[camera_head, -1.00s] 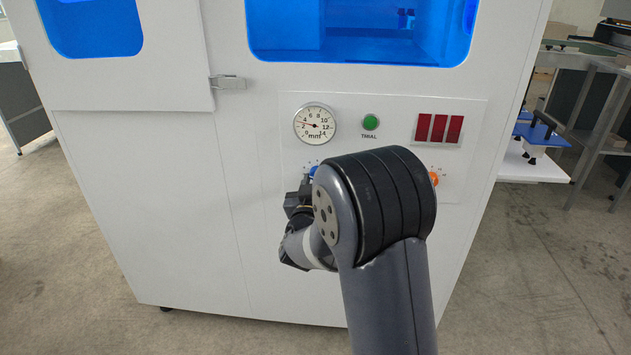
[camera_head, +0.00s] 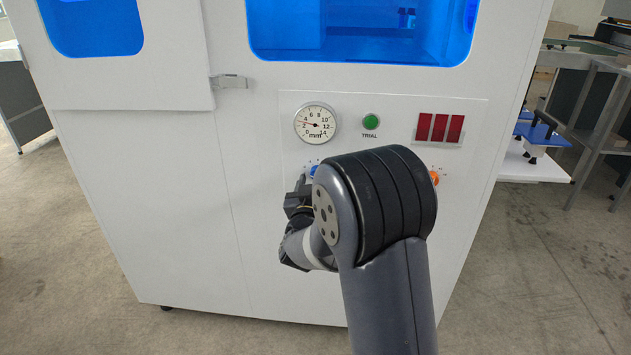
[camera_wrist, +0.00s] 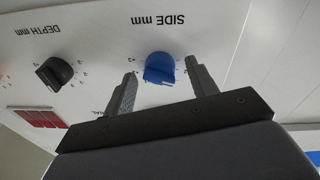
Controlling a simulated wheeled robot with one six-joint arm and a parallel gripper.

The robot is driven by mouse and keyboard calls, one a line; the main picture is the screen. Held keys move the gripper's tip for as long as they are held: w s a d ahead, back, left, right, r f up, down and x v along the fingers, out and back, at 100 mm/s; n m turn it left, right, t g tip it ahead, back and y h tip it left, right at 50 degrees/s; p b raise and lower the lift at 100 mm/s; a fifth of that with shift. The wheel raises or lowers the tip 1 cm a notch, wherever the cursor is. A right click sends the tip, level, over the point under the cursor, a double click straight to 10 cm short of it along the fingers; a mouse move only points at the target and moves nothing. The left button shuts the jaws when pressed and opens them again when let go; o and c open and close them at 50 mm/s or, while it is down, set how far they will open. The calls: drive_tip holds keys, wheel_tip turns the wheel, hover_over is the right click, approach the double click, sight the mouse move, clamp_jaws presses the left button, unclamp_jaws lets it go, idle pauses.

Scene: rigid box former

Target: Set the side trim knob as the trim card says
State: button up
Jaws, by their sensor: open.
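The blue side trim knob (camera_wrist: 160,68) is under the upside-down label "SIDE mm" in the wrist view. My gripper (camera_wrist: 160,66) is open, one finger on each side of the knob, with a gap visible on both sides. In the head view the knob (camera_head: 315,170) shows just past my arm, which hides most of my gripper (camera_head: 303,184). I see no trim card in these views.
A black knob (camera_wrist: 54,73) labelled "DEPTH mm" and a red display (camera_wrist: 38,117) are on the same panel. The head view shows a green TRIAL button (camera_head: 371,121), red displays (camera_head: 439,128) and an orange knob (camera_head: 434,178). A door latch (camera_head: 229,81) is at upper left.

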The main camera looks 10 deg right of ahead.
drive_tip(key=v, duration=1)
drive_tip(key=shift+s+a+p, duration=0.15)
drive_tip(key=shift+s+p, duration=0.1)
drive_tip(key=shift+p, duration=0.2)
drive_tip(key=shift+w, duration=0.1)
drive_tip(key=b+x, duration=0.1)
drive_tip(key=x, duration=0.9)
drive_tip(key=shift+w+d, duration=0.2)
drive_tip(key=shift+w, duration=0.1)
